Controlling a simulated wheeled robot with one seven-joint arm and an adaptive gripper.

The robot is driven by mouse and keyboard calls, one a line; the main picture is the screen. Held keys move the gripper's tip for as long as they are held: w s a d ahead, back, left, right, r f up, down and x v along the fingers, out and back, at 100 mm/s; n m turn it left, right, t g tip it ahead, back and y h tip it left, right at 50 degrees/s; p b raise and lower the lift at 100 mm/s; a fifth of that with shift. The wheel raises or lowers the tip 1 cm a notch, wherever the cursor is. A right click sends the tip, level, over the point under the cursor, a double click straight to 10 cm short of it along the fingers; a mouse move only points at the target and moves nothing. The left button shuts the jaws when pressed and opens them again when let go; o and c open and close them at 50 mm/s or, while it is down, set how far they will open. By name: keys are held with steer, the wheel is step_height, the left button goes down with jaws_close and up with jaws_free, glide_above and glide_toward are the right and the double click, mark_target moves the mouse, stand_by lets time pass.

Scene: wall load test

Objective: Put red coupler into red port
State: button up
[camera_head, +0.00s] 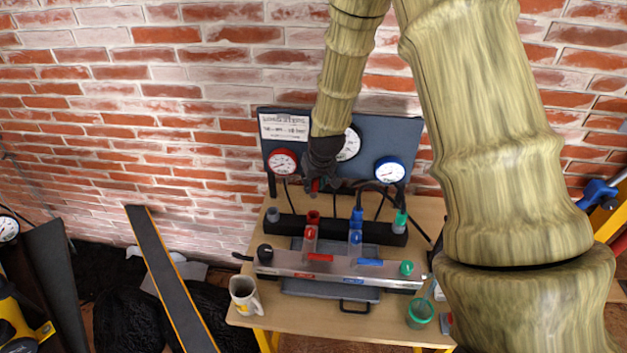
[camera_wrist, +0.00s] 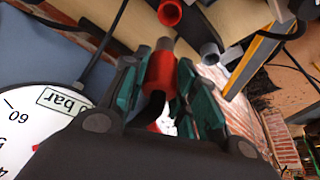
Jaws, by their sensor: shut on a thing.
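My gripper (camera_head: 319,184) is in front of the gauge panel, above the black bar with the ports. It is shut on the red coupler (camera_wrist: 160,72), which sits between the green-lined fingers in the wrist view. The coupler's grey metal tip (camera_wrist: 165,44) points away from the palm, and a dark hose shows behind it. A bit of red shows at the gripper in the head view. The red port (camera_head: 313,216) stands on the black bar, below the gripper. Its open red ring (camera_wrist: 170,12) shows beyond the coupler tip in the wrist view, with a gap between them.
A grey port (camera_head: 272,214), a blue port (camera_head: 356,214) and a green one (camera_head: 401,219) share the bar. The metal rail (camera_head: 340,275) with levers lies in front. A mug (camera_head: 245,295) and a green cup (camera_head: 420,314) stand near the table's front. Dark hoses hang behind.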

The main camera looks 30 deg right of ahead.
steer(key=shift+f+b, duration=1.4)
steer(key=shift+f, duration=1.4)
steer(key=shift+f+b, duration=1.35)
steer(key=shift+f, duration=1.65)
stand_by(1.4)
steer(key=o, duration=1.6)
